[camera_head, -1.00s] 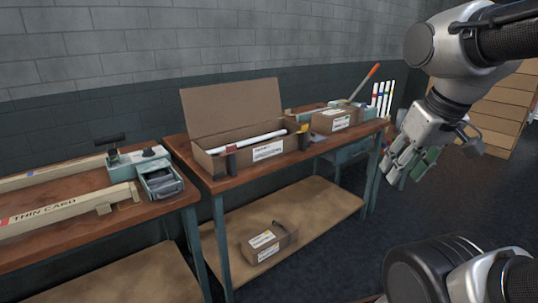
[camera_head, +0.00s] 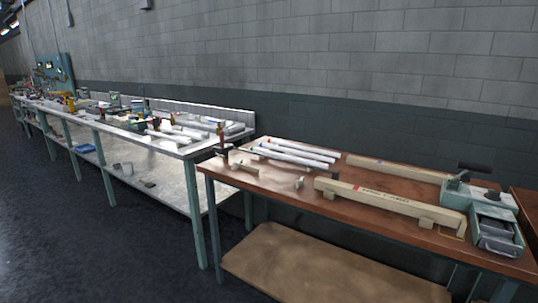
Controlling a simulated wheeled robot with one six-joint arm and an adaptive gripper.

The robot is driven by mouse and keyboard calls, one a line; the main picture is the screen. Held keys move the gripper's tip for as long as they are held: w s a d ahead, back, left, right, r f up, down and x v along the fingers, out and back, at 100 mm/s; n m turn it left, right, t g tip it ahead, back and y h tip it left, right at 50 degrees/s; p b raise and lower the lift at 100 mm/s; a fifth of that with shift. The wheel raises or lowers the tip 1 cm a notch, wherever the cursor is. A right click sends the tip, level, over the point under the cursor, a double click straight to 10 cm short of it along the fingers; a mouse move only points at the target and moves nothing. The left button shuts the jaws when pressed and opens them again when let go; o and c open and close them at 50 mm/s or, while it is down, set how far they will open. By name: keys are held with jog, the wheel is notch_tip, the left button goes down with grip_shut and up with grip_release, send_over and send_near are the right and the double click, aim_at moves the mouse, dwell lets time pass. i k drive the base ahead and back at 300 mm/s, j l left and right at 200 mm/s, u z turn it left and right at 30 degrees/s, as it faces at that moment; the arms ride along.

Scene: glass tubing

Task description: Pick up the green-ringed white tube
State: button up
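Several white tubes (camera_head: 305,151) lie side by side on the brown wooden table (camera_head: 275,182). A blue mark shows near the left end of one. More white tube-like pieces (camera_head: 178,133) lie on the long pale bench further left, too small to tell apart. My gripper is not in view.
A long cream-coloured fixture (camera_head: 385,205) lies along the table's front, with a second one behind it. A grey-green device with a drawer (camera_head: 490,222) stands at the right end. The long cluttered bench (camera_head: 135,130) runs away leftward. Dark floor (camera_head: 75,215) in front is clear.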

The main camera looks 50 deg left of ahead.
aim_at(324, 166)
jog(key=i+j+u, duration=0.1)
jog(key=u, duration=0.3)
jog(key=i+j+u, duration=0.1)
jog(key=j+u, duration=0.15)
jog(key=u, duration=0.15)
jog(key=i+j+u, duration=0.1)
jog(key=u, duration=0.25)
jog(key=i+j+u, duration=0.2)
jog(key=i, duration=0.4)
jog(key=i+j+u, duration=0.25)
jog(key=i, duration=0.4)
jog(key=i+j+z, duration=0.25)
jog(key=j, duration=0.3)
jog(key=i+j+z, duration=0.1)
jog(key=j+z, duration=0.15)
jog(key=j, duration=0.3)
jog(key=i+j+z, duration=0.25)
jog(key=j, duration=0.35)
jog(key=j+z, duration=0.25)
jog(key=j, duration=0.35)
jog(key=k, duration=0.05)
